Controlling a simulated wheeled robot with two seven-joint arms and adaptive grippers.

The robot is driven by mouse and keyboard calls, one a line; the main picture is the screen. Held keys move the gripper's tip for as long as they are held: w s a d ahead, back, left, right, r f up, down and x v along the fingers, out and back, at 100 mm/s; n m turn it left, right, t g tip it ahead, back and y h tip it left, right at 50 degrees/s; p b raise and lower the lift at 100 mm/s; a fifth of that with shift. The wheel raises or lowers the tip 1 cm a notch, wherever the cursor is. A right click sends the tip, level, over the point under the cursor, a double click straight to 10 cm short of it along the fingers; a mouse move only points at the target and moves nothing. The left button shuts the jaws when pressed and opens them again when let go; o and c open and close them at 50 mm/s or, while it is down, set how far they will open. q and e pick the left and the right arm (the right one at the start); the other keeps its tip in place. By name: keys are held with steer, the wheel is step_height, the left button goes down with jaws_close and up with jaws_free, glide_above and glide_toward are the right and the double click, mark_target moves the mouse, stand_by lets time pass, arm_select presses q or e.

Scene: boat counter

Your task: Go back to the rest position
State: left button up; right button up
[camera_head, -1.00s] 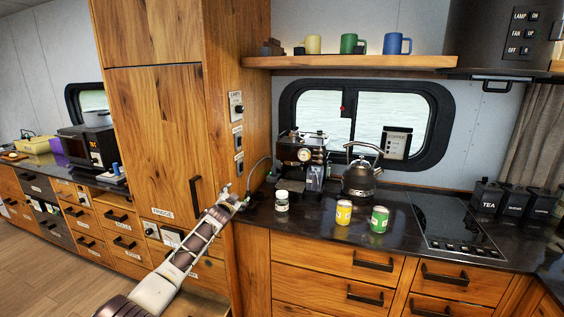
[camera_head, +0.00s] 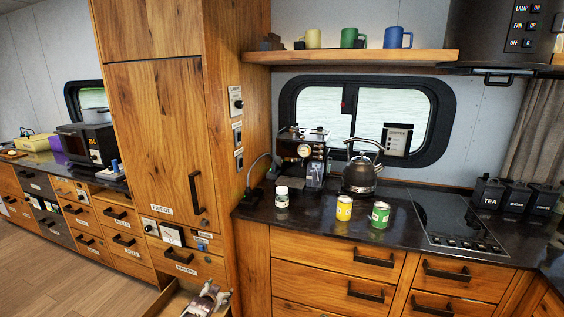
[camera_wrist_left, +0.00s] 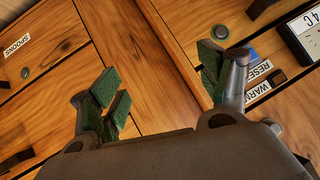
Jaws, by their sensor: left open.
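My left gripper (camera_wrist_left: 165,85) is open and empty in the left wrist view, its green-padded fingers spread in front of wooden drawer fronts. In the head view part of my left gripper (camera_head: 208,298) shows at the bottom, low in front of the cabinet by the open pantry drawer (camera_head: 172,298). Most of my left arm is out of the picture. My right gripper is not in view.

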arm_select(q)
steer(key=s+a+f+n+g+b, duration=0.1)
steer(key=s+a+f+g, duration=0.1)
steer(key=s+f, duration=1.25)
steer(key=s+a+f+n+g+b, duration=0.1)
steer(key=s+a+f+g, duration=0.15)
steer(key=s+f, duration=1.2)
steer(key=s+f+g+b, duration=0.1)
steer(key=s+f, duration=0.4)
steer(key=s, duration=1.5)
steer(key=s+f+g+b, duration=0.1)
steer(key=s+f+g, duration=0.3)
steer(key=s, duration=1.6)
step_height(320, 180, down, 2)
steer(key=shift+s+d+f, duration=0.15)
steer(key=shift+d+f, duration=0.05)
steer(key=shift+d, duration=0.2)
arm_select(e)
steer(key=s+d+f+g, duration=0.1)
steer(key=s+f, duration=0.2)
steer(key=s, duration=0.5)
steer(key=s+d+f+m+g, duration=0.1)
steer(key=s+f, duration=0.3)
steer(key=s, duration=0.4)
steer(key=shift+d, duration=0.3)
